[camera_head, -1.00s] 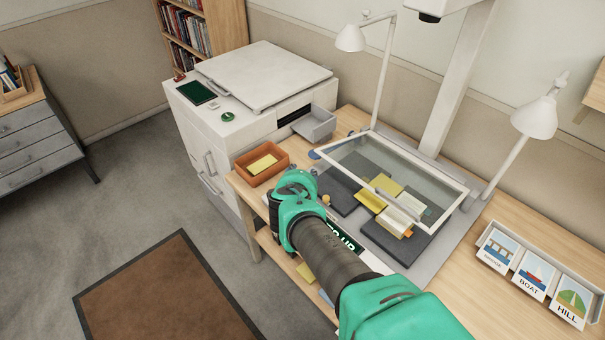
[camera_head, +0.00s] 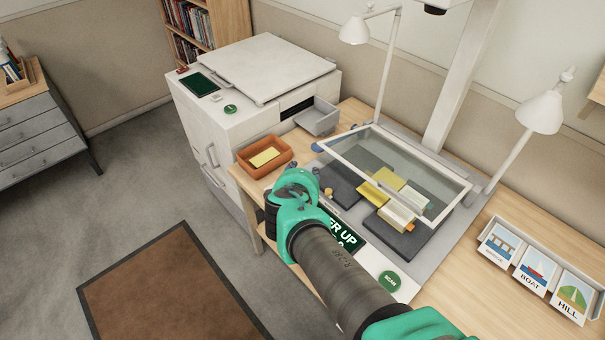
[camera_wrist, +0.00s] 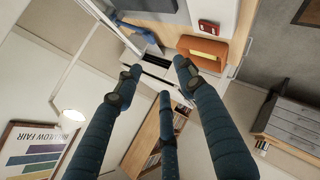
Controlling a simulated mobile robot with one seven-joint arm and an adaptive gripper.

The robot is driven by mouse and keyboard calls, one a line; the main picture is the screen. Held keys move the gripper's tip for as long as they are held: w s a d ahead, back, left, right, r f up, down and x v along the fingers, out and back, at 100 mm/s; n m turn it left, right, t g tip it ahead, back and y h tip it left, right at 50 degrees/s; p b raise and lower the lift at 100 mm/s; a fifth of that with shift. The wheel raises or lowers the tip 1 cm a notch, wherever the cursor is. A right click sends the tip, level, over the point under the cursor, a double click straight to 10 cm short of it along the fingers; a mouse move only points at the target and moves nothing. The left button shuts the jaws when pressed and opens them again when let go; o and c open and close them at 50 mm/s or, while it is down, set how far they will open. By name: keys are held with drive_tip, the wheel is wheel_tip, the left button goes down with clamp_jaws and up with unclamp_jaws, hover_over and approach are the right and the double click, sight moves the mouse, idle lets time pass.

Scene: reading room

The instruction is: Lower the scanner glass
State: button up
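The scanner glass (camera_head: 345,157) is a clear pane in a white frame. In the head view it is raised over the dark scanner bed, with an open yellow-and-white book (camera_head: 380,194) under it. My gripper (camera_head: 292,190) is left of the glass's front left corner, apart from it in the picture; its fingertips are mostly hidden there. In the wrist view my gripper (camera_wrist: 158,78) has its three dark fingers spread, with nothing between them. Whether the pale bars at upper left of that view belong to the glass frame, I cannot tell.
An orange tray (camera_head: 286,148) with a yellow slip is just behind my gripper, beside a white copier (camera_head: 245,130). White lamps (camera_head: 541,112) stand behind the scanner. A picture-card rack (camera_head: 500,262) is at right. A green SCAN button (camera_head: 390,281) is in front of the bed.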

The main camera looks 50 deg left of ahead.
drive_tip(key=shift+r, duration=0.1)
drive_tip(key=c, duration=0.8)
drive_tip(key=shift+w+a+r, duration=0.1)
drive_tip(key=shift+w+r, duration=0.05)
drive_tip(key=shift+w, duration=0.05)
clamp_jaws()
drive_tip(key=w+a+r+m+g+h+p, duration=0.1)
drive_tip(key=w+a+r+m+h+p, duration=0.25)
drive_tip(key=w+m, duration=0.35)
drive_tip(key=w+a+r+m+h+p, duration=0.2)
drive_tip(key=w+a+r+m+p, duration=0.25)
drive_tip(key=w+m, duration=0.25)
drive_tip(key=w+a+f+m+g+h+p, duration=0.2)
drive_tip(key=w+a+f+m+g+p, duration=0.2)
drive_tip(key=m, duration=0.6)
drive_tip(key=shift+w+a+f+g+p, duration=0.4)
drive_tip(key=shift+w+a+f+p, duration=0.6)
drive_tip(key=shift+a+p, duration=0.8)
drive_tip(key=shift+w+r, duration=0.15)
